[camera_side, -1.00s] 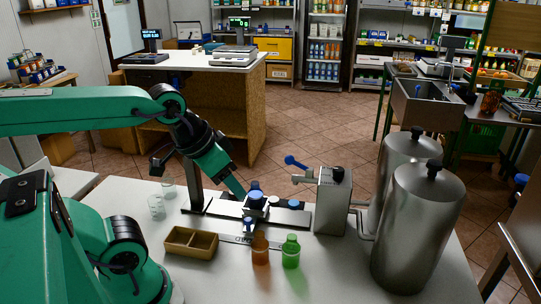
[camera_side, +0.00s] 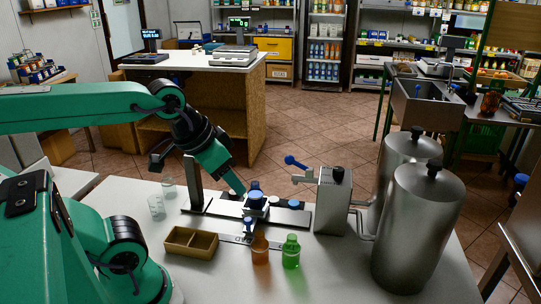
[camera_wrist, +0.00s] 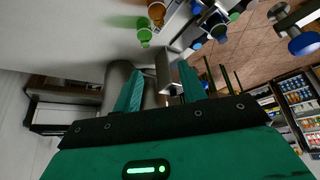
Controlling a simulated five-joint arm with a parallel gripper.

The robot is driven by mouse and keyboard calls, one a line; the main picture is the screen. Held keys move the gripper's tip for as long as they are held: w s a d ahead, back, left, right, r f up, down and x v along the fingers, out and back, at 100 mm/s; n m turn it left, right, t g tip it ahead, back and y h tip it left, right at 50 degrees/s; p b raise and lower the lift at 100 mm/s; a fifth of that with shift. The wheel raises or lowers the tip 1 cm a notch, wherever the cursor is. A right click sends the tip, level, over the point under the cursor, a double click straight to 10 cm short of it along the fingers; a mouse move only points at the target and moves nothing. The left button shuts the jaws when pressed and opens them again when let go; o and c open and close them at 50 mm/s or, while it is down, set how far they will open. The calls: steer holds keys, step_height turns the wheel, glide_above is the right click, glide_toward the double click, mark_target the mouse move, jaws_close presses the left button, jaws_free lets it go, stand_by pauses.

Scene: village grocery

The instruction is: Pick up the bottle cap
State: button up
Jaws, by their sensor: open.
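Several blue caps show on the black-and-grey fixture in the side view: one at its centre (camera_side: 256,196), one to the right (camera_side: 293,203) and one at the front (camera_side: 248,224). I cannot tell which is the task's bottle cap. Blue caps also show at the top right of the wrist view (camera_wrist: 219,30). An orange bottle (camera_side: 260,249) and a green bottle (camera_side: 291,252) stand in front of the fixture. My gripper (camera_wrist: 160,68) has its two teal fingers apart, with nothing held between them. In the side view it reaches down toward the fixture's centre, its tips partly hidden.
A metal box with a blue-knobbed lever (camera_side: 333,200) and two tall steel tanks (camera_side: 419,226) stand to the right. The white table's front is mostly clear.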

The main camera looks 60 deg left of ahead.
steer(key=w+a+r+m+g, duration=0.2)
steer(key=w+a+r+m, duration=0.1)
steer(key=w+r+m, duration=0.6)
steer(key=m+g, duration=0.4)
steer(key=m, duration=0.9)
glide_above(293, 202)
step_height(293, 202, down, 5)
step_height(293, 202, down, 24)
steer(key=shift+w+a+r, duration=0.1)
steer(key=shift+a+r, duration=0.05)
steer(key=shift+r, duration=0.05)
steer(key=shift+f, duration=2.6)
steer(key=c, duration=0.7)
